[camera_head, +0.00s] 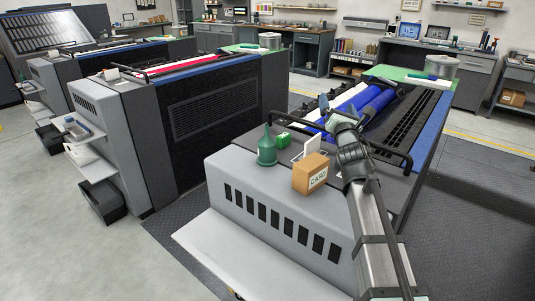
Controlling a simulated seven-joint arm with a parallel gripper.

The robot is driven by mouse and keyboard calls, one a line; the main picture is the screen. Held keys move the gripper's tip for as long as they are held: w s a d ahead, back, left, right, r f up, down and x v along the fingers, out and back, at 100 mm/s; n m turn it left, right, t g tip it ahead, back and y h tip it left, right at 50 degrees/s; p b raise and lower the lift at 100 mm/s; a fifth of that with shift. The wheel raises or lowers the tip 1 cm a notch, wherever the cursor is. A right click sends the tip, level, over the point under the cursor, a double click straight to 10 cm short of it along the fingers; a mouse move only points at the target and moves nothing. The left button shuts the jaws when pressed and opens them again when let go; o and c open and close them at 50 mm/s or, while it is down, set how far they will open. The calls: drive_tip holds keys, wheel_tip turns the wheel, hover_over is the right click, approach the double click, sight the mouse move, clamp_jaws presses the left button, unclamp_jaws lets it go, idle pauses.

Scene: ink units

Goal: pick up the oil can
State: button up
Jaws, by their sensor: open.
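The oil can (266,151) is dark green with a tall conical spout. It stands upright on the grey top of the near ink unit, close to its left front edge. My gripper (327,112) is above the same unit, to the right of the can and farther back, near the blue rollers. It is open and well apart from the can. The fingertips are small and dark here, and I cannot make out anything between them.
A brown box marked CARD (310,174) stands right of the can. Blue rollers (376,101) and a black rail (391,154) lie right. The unit's front edge is close to the can.

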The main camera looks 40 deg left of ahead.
drive_tip(key=s+a+f+n+g+y, duration=0.15)
drive_tip(key=s+a+n, duration=0.25)
drive_tip(key=s+a, duration=0.55)
drive_tip(key=n+g+h, duration=0.1)
drive_tip(key=n+g, duration=0.1)
drive_tip(key=g, duration=0.1)
hover_over(269, 151)
wheel_tip(269, 151, down, 6)
drive_tip(key=shift+w+r, duration=0.1)
drive_tip(key=shift+r, duration=0.15)
drive_tip(key=shift+s+a+f, duration=0.1)
drive_tip(key=shift+s+f, duration=0.1)
drive_tip(key=shift+f, duration=1.5)
wheel_tip(269, 151, down, 4)
drive_tip(key=shift+w+f, duration=0.1)
drive_tip(key=shift+w, duration=0.05)
drive_tip(key=shift+x, duration=0.9)
drive_tip(key=shift+w+a, duration=0.3)
drive_tip(key=shift+a, duration=0.15)
drive_tip(key=shift+c, duration=0.3)
